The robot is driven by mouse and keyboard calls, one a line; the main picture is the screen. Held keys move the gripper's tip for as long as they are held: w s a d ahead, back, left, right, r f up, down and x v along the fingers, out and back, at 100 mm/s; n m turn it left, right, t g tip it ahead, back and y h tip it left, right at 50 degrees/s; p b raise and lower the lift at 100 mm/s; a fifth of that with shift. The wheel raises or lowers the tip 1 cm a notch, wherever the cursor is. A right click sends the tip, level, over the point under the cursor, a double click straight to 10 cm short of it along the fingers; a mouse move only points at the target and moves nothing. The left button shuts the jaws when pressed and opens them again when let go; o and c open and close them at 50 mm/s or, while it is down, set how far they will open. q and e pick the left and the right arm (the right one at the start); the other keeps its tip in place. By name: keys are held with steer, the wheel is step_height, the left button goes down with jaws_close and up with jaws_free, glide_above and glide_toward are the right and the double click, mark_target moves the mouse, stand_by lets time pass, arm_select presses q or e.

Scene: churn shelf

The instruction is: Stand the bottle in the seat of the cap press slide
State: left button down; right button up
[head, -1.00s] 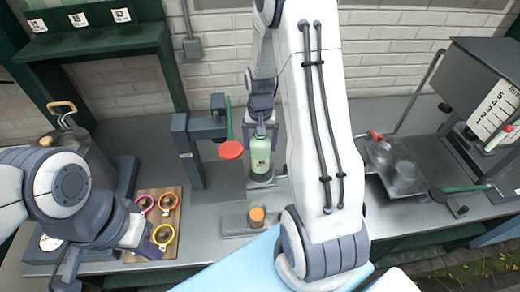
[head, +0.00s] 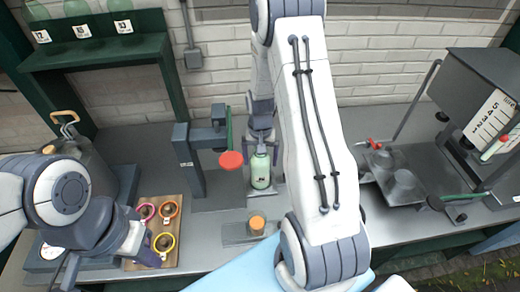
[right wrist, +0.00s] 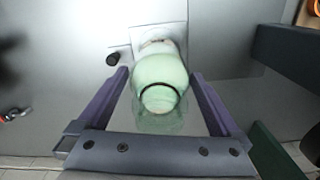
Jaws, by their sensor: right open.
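The pale green bottle (head: 260,172) stands upright on the bench, right of the cap press (head: 194,160), with its base by a pale metal plate (head: 279,189). In the right wrist view the bottle (right wrist: 160,72) points its mouth toward me, with its base at a pale square plate (right wrist: 158,32); whether it is fully in the seat I cannot tell. My right gripper (head: 261,138) is at the bottle's top. Its purple fingers (right wrist: 158,92) are open on either side of the bottle, with gaps. My left gripper (head: 148,256) is low at the left; its jaw opening is unclear.
The press's red disc (head: 231,160) overhangs left of the bottle. An orange cap (head: 257,223) sits on a metal holder in front. Colored rings lie on a wooden board (head: 158,199). A dispenser (head: 478,90) and metal tray (head: 398,190) stand at the right.

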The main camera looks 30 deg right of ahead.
step_height(320, 180, up, 10)
steer(key=b, duration=0.2)
steer(key=shift+r+b, duration=0.2)
steer(key=shift+b, duration=0.15)
steer(key=shift+r, duration=0.5)
steer(key=shift+a+f, duration=0.1)
steer(key=shift+a, duration=0.05)
